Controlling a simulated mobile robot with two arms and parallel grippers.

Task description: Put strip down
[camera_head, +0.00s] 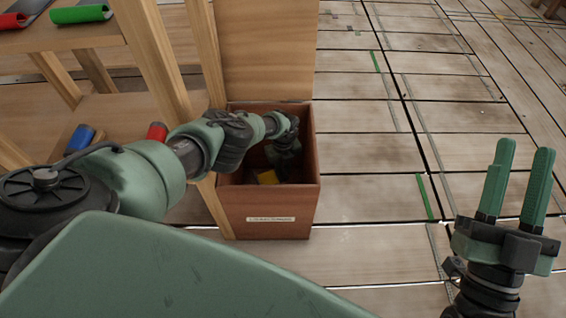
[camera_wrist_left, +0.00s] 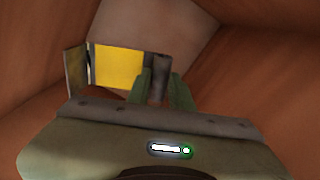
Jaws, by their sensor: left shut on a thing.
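The strip, with a yellow face and dark grey parts, shows inside the box in the left wrist view (camera_wrist_left: 119,66) and as a small yellow patch in the head view (camera_head: 267,177). My left gripper (camera_head: 284,160) reaches down into the open brown wooden box (camera_head: 268,222). In the left wrist view its fingers (camera_wrist_left: 161,80) are shut on a dark grey part of the strip, right of the yellow face. Whether the strip touches the box floor cannot be told. My right gripper (camera_head: 523,155) is open and empty, away from the box at the right.
The box lid (camera_head: 268,50) stands open behind it. A wooden shelf rack (camera_head: 160,60) is close at the left, with red (camera_head: 157,132), blue (camera_head: 80,138) and green (camera_head: 82,14) pieces.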

